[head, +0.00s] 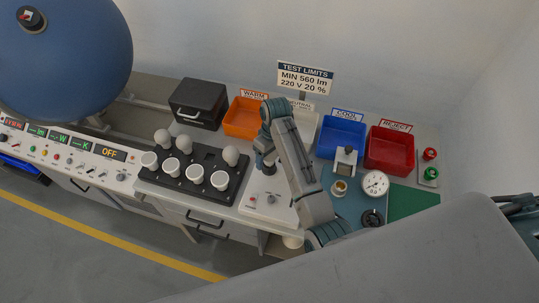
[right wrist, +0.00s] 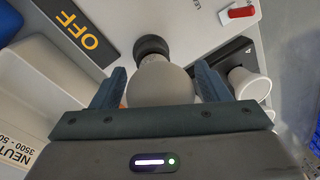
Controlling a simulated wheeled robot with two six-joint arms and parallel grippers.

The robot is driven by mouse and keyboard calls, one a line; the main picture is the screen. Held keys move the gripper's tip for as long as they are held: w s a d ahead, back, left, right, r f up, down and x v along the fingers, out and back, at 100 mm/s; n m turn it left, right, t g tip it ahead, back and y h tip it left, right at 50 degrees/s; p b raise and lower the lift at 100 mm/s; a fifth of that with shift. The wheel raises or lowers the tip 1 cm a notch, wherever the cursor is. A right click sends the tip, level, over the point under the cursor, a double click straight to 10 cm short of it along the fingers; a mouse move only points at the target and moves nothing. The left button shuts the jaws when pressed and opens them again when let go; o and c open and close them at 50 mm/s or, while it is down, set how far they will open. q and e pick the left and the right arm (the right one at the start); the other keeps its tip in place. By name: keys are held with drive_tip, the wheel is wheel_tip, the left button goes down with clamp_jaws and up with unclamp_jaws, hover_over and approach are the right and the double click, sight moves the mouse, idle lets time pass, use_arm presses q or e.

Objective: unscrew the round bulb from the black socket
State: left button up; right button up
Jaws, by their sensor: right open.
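The round bulb (right wrist: 160,84) is pale and stands in the black socket (right wrist: 152,46) in the right wrist view. My right gripper (right wrist: 160,76) is open, with one finger on each side of the bulb. Whether either finger touches the bulb is hard to tell. In the head view my right gripper (head: 265,150) reaches down over the black socket (head: 268,168) on a white panel and hides most or all of the bulb. My left gripper is not in view.
A black rack (head: 205,156) with several bulbs and white cups stands left of the socket. Behind are a black box (head: 197,103) and orange (head: 242,117), blue (head: 341,137) and red (head: 389,150) bins. A gauge (head: 375,184) stands on the right mat.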

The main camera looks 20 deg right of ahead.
drive_tip(key=m, duration=0.4)
drive_tip(key=shift+t, duration=0.3)
drive_tip(key=m, duration=0.4)
drive_tip(key=shift+a+t, duration=0.1)
drive_tip(key=shift+t, duration=0.2)
